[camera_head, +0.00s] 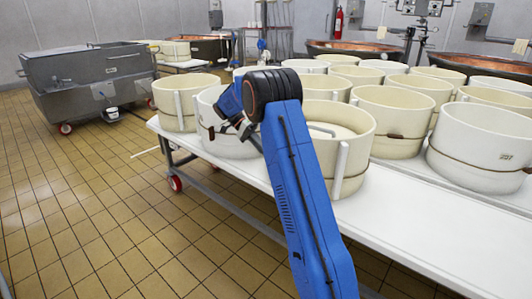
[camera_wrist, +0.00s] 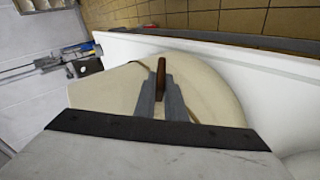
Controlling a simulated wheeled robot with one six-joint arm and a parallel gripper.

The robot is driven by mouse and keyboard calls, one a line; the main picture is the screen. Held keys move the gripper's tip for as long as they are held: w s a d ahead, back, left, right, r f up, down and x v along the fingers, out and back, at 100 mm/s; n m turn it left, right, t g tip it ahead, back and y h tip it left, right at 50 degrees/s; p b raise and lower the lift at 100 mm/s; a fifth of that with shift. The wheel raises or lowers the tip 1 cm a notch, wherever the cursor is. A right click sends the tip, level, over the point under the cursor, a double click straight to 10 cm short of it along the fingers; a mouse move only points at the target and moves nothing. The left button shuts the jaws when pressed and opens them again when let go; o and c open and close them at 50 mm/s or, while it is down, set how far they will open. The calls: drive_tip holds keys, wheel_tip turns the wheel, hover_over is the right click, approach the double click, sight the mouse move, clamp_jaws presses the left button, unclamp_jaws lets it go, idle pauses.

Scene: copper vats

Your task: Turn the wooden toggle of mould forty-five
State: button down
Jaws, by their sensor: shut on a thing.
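A cream round mould (camera_head: 208,138) stands near the left end of the white table, partly hidden behind my arm. In the wrist view the mould (camera_wrist: 108,88) fills the middle, with a thin brown cord around it. No number shows on it. A brown wooden toggle (camera_wrist: 161,70) stands out between my fingers. My gripper (camera_wrist: 162,85) is shut on the toggle, close against the mould's side. In the head view my gripper (camera_head: 244,130) is at the mould's near side, and the toggle is hidden there.
Several similar moulds crowd the white table (camera_head: 415,222); one at right (camera_head: 480,145) bears a dark marking. Another mould (camera_head: 328,125) stands just right of my arm. A grey wheeled vat (camera_head: 90,85) is at left. The tiled floor in front is clear.

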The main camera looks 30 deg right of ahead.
drive_tip(key=shift+g, duration=0.4)
drive_tip(key=c, duration=1.8)
unclamp_jaws()
